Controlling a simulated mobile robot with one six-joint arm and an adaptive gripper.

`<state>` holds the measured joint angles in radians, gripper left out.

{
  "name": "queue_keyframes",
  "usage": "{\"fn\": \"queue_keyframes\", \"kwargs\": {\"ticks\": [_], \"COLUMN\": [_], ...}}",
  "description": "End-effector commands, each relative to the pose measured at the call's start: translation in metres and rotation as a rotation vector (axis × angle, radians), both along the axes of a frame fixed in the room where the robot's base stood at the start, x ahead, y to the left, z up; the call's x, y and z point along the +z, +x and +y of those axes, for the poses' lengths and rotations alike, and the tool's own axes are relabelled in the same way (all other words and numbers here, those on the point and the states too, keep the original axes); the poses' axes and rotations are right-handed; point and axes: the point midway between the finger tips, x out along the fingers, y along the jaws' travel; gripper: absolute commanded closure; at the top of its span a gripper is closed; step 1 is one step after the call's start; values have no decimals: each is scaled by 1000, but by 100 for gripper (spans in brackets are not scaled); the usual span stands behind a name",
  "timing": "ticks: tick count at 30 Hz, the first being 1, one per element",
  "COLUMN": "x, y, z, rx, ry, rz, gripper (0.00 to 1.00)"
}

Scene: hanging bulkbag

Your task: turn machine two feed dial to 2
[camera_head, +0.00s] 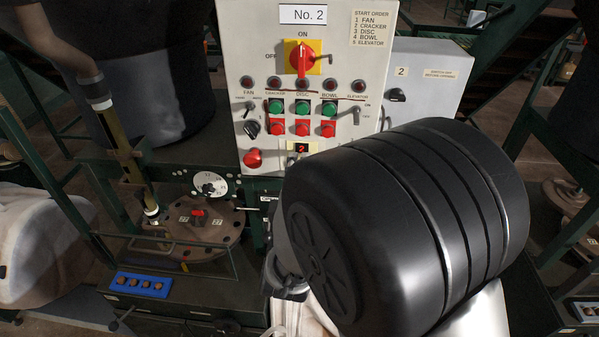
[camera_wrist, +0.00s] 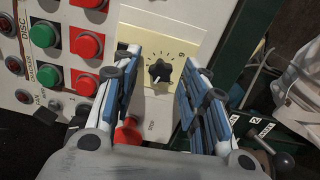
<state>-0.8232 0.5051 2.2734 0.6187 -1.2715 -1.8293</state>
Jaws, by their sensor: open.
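The machine two feed dial is a small black knob (camera_wrist: 160,72) on a cream plate (camera_wrist: 150,38) with a tick scale, in the wrist view. It is most likely the cream plate (camera_head: 291,157) low on the No. 2 panel in the head view, partly hidden by my arm. My gripper (camera_wrist: 160,58) is open. Its fingers show on either side of the knob, with gaps; I cannot tell how deep they reach. The knob's pointer direction is too small to read. The head view hides my fingers behind my arm.
The No. 2 panel (camera_head: 340,80) carries a red main switch (camera_head: 301,58), green and red buttons, and a red mushroom knob (camera_head: 253,159). That knob (camera_wrist: 128,131) is close to my left finger in the wrist view. A grey box (camera_head: 435,75) stands to the right.

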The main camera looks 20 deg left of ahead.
Motion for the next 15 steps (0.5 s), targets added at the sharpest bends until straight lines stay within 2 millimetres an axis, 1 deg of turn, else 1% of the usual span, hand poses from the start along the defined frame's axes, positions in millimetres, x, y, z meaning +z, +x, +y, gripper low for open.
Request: {"fn": "queue_keyframes", "kwargs": {"ticks": [5,8,11,15], "x": [0,-1,0,0], "y": [0,-6,-18,-43], "z": [0,-1,-4,-9], "rx": [0,2,2,4], "ry": [0,-1,0,-1], "rz": [1,2,1,2], "gripper": [60,60,60,60]}}
